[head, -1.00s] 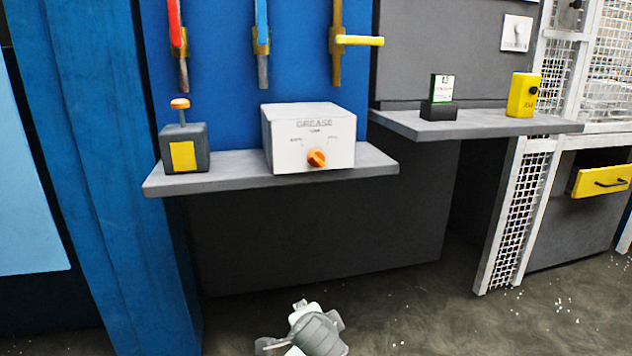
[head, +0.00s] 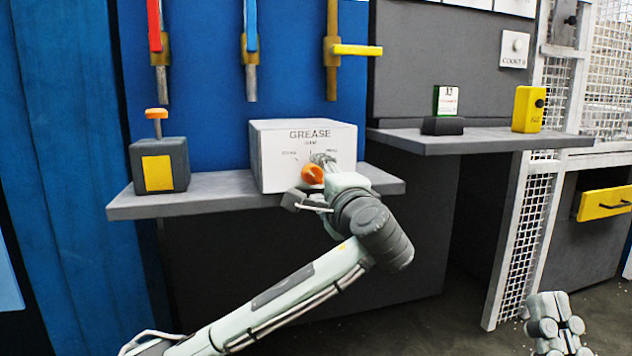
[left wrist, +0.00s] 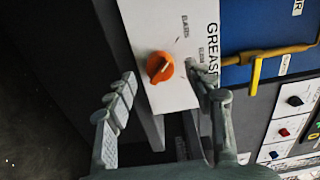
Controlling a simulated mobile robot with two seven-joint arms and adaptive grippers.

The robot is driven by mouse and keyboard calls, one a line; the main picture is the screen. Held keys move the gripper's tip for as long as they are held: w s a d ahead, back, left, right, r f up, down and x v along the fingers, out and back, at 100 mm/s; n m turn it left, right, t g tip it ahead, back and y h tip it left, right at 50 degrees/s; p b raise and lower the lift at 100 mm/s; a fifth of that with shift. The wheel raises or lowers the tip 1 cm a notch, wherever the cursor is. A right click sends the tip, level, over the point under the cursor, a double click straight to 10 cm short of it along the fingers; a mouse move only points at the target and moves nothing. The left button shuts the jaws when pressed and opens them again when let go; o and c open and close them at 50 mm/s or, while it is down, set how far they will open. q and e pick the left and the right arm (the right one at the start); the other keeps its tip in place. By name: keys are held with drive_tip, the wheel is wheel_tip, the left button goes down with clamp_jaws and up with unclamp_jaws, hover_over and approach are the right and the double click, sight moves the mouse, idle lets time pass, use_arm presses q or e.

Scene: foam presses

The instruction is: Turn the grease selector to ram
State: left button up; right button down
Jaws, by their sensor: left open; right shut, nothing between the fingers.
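The white grease selector box (head: 280,165) stands on a grey shelf and has an orange knob (head: 312,174) on its front face. Small position labels lie around the knob; I cannot read them all clearly. My left gripper (head: 309,181) is open at the box front, its fingers on either side of the knob. In the left wrist view the orange knob (left wrist: 160,67) lies between and just beyond the open fingertips (left wrist: 162,87), with a gap on the left side. My right gripper (head: 552,302) is low at the right, shut and empty, away from the box.
Valve handles, including a yellow one (head: 357,50), hang above. A second shelf (head: 480,145) at right carries a card holder and a yellow box (head: 527,109).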

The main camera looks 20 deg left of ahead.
sight(313, 175)
use_arm(q)
drive_tip(key=shift+x, duration=1.2)
